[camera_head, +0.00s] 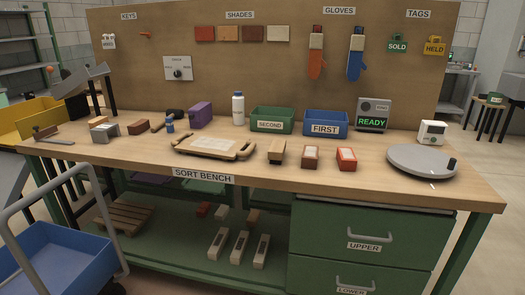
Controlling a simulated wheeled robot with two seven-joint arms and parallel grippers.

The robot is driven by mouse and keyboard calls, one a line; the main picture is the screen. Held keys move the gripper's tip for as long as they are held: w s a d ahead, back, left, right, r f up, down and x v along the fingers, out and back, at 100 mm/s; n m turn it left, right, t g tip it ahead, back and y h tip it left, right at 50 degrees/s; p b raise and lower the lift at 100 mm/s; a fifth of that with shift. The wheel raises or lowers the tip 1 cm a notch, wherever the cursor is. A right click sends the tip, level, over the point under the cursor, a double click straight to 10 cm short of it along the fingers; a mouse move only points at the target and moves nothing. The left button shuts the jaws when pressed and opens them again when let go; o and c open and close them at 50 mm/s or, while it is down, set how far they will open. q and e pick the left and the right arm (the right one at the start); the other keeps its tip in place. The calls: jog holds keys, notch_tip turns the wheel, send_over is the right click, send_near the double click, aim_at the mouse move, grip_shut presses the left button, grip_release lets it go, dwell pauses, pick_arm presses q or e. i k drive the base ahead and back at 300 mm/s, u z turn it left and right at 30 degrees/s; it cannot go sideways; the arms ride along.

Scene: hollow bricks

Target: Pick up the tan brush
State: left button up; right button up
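No item is plainly readable as a tan brush at this size. A tan wooden block-like piece (277,151) with a darker lower end lies near the middle front of the bench; it may be the brush, but I cannot tell. A dark-handled tool (168,121) lies further back on the left, and a brown-handled tool (46,133) lies at the far left. Neither of my grippers shows in the head view.
The bench (340,190) holds a wooden tray (212,145), the green SECOND bin (272,120), the blue FIRST bin (326,123), a grey round turntable (421,161) and several bricks. A cart with a blue tray (55,255) stands at the front left.

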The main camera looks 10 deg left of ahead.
aim_at(276, 153)
jog(key=k, duration=0.65)
jog(key=u, duration=0.75)
jog(key=i, duration=0.75)
jog(key=u, duration=0.55)
jog(key=i, duration=1.05)
jog(key=z, duration=0.55)
